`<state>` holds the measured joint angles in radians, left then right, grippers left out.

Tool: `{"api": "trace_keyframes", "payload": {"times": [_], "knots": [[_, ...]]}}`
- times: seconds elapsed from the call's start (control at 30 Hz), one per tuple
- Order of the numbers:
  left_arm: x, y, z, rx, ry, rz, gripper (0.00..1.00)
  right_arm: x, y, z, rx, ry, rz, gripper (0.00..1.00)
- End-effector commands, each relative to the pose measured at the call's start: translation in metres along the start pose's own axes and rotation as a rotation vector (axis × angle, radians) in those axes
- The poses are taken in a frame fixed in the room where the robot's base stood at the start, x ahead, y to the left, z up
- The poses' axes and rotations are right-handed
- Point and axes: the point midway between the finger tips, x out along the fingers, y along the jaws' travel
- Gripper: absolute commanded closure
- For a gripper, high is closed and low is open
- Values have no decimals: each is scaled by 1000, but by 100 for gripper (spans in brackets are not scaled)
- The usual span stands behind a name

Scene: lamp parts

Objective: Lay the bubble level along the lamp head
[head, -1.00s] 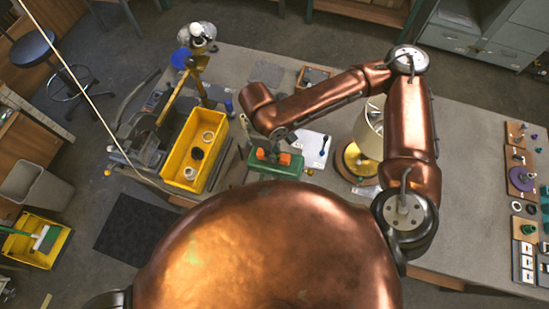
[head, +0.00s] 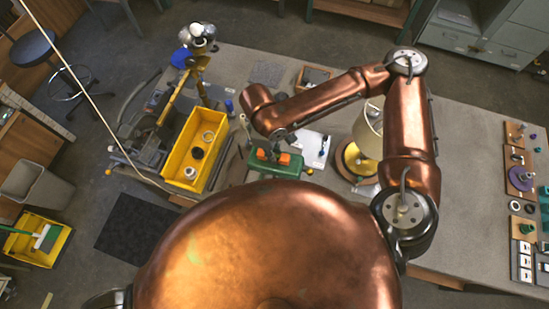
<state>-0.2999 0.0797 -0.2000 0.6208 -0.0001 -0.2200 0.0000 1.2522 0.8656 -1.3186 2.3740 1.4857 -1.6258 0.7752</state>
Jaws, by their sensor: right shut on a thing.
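My right gripper (head: 284,138) is shut, just above a green vise-like block (head: 262,168) with orange pieces on it. What it holds is mostly hidden by the wrist and too small to make out; I take it for the bubble level. I cannot tell whether it touches anything below. A yellow jointed lamp arm (head: 180,92) stands at the bench's far left, with a silvery rounded head (head: 203,31) at its top. I cannot tell for sure whether this is the lamp head of the task. My left gripper is not in view.
A yellow bin (head: 187,177) with rings inside stands left of the block. A white sheet (head: 311,148) lies to its right. A cream-shaded lamp (head: 368,130) on a brass base stands close to my right arm. Small trays of parts (head: 521,180) line the right end.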

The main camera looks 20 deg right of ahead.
Motion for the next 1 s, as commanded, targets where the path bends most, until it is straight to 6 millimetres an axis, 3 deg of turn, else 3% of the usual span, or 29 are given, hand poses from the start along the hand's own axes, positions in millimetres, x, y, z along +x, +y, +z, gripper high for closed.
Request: {"api": "trace_keyframes", "payload": {"times": [1.0], "knots": [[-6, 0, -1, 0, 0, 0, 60, 6, 0, 0, 0, 0, 0, 100]]}}
